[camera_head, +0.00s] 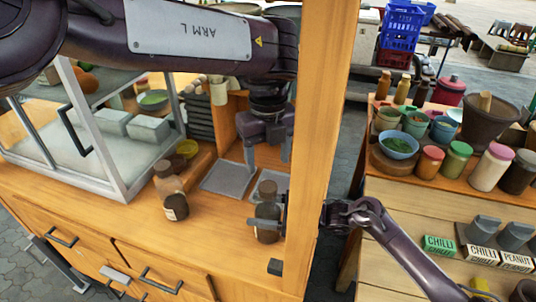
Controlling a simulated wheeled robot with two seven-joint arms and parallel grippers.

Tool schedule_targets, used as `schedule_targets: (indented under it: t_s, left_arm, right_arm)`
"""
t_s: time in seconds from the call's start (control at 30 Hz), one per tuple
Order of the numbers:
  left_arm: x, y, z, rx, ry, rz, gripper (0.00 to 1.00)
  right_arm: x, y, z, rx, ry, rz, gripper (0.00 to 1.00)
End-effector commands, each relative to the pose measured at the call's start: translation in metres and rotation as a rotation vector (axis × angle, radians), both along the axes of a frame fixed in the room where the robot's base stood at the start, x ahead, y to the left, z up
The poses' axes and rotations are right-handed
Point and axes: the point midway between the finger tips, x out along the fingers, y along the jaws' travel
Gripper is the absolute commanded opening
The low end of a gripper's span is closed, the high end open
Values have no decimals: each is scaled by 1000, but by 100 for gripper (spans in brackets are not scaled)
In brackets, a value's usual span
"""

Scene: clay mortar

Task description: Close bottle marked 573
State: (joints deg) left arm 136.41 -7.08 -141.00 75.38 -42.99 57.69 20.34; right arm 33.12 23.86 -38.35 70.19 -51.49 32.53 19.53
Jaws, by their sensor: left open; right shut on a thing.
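A dark glass bottle (267,211) with a brown cap or stopper (267,188) at its top stands upright near the right end of the wooden counter. My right gripper (268,223) reaches in from the right past the wooden post and is shut on this bottle's body. My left gripper (268,158) is open, points down and hangs just above the cap, apart from it. The number 573 cannot be read on either bottle, and whether the caps are seated is unclear.
Grey square pads (229,178) lie behind the held bottle. The wooden post (320,120) rises close to the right gripper. Another stall with jars (457,160) is at the right.

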Motion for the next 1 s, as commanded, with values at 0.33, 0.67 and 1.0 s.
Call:
schedule_targets:
  t_s: [0.33, 0.67, 1.0]
  left_arm:
    - [0, 0, 1, -1, 0, 47, 59]
    - [0, 0, -23, 1, 3, 45, 59]
    - [0, 0, -70, 1, 1, 44, 59]
  right_arm:
    - [0, 0, 0, 0, 0, 0, 0]
    - [0, 0, 0, 0, 0, 0, 0]
    - [0, 0, 0, 0, 0, 0, 0]
